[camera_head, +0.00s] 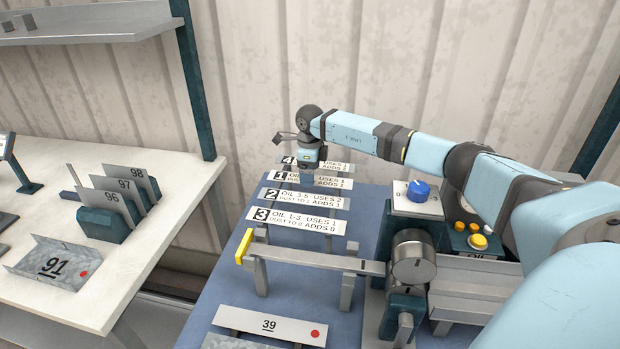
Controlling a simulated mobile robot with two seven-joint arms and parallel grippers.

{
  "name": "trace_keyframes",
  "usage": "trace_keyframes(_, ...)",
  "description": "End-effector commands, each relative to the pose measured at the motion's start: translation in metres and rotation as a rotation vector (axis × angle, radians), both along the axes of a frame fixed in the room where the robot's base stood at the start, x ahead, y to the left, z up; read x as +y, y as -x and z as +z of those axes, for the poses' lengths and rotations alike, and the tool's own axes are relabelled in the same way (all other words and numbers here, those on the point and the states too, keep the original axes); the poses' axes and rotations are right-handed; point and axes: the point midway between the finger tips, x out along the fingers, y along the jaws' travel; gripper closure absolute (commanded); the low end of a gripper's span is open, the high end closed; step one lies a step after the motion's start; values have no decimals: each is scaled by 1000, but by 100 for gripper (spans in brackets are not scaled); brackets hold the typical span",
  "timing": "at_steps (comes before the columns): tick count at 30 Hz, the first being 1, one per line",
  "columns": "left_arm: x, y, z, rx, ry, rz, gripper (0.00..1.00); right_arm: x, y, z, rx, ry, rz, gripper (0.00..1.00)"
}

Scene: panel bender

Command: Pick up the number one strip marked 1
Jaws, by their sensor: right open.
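The strip marked 1 (330,181) is a pale label strip with a black number square at its left end and the words "USES 1" and "ADDS 1" at its right. It lies on the blue bench in a column of strips, between the strip marked 4 (336,166) and the strip marked 2 (310,199). My right gripper (307,178) points down over the middle of strip 1 and hides part of its text. It is open; I cannot tell whether its fingers touch the strip. My left gripper is not in view.
The strip marked 3 (298,221) lies nearest in the column. A metal bar with a yellow end (244,247) crosses in front of it. A control box with a blue knob (418,190) stands at right. Plate 39 (269,324) is at the front, and a white table (120,275) at left.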

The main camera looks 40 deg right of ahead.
Motion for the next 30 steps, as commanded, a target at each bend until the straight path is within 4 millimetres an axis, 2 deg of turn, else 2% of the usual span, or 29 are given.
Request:
trace_keyframes(3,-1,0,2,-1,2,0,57,0,0,-9,1,-1,1,17)
trace_keyframes(8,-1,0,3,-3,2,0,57,0,0,-9,0,0,1,17)
trace_keyframes(11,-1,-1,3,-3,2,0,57,0,0,-9,0,0,1,35)
trace_keyframes(15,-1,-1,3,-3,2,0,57,0,0,-9,0,0,1,68)
trace_keyframes(16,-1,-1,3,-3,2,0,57,0,0,-9,0,0,1,71)
trace_keyframes(25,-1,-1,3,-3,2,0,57,0,0,-8,-1,1,1,72)
trace_keyframes(30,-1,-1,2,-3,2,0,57,0,-1,4,-3,0,1,72)
